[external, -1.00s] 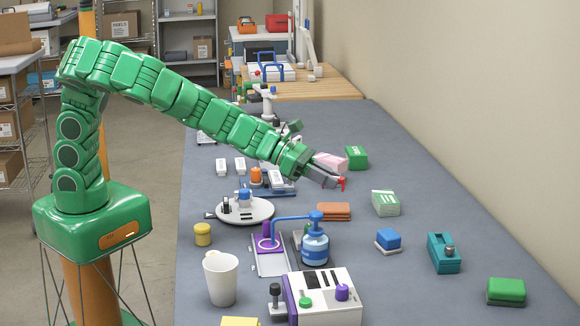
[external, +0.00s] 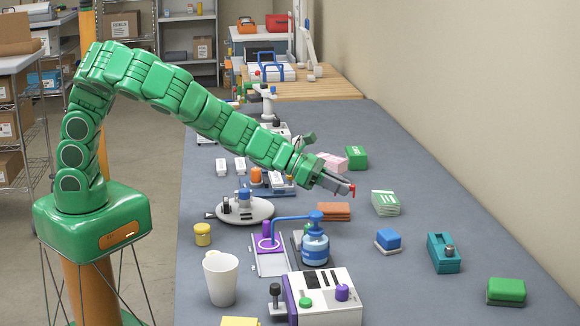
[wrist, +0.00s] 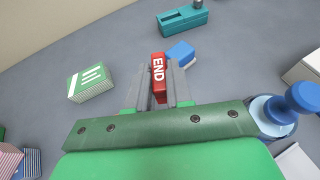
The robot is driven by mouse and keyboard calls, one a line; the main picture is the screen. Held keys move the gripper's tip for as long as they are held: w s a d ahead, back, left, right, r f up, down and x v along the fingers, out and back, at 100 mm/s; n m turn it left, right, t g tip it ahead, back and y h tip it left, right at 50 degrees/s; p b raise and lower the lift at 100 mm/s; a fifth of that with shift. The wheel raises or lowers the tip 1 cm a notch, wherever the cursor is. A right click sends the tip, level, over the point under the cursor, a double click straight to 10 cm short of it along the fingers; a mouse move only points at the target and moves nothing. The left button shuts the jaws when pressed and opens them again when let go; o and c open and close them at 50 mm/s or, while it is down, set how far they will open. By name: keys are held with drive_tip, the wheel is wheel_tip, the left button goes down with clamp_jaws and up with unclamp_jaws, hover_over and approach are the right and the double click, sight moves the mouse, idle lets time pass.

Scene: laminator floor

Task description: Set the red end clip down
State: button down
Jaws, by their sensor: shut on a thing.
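The red end clip (wrist: 158,72), marked "END" in white, is between the two grey fingers of my gripper (wrist: 157,88) in the wrist view. The fingers are shut on it. In the external view my gripper (external: 342,187) is over the blue-grey table (external: 415,160), just above and right of a brown-orange stack. Only a small red bit of the clip shows at the fingertips there. The clip seems to be held above the table, but I cannot tell exactly how high.
A green-and-white box (external: 386,203), a blue block (external: 388,239), a teal device (external: 443,253) and a green block (external: 506,291) stand to the right. The brown-orange stack (external: 333,211) and a blue pump bottle (external: 315,245) are nearer. Bare table lies between the green-and-white box and blue block.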

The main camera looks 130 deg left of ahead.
sight(337, 237)
drive_tip(key=shift+f, duration=5.25)
drive_tip(key=shift+f, duration=0.65)
drive_tip(key=c, duration=1)
unclamp_jaws()
drive_tip(key=shift+r, duration=0.2)
drive_tip(key=shift+s+r, duration=0.1)
drive_tip(key=shift+r, duration=0.45)
drive_tip(key=shift+v, duration=3.65)
drive_tip(key=shift+d, duration=0.1)
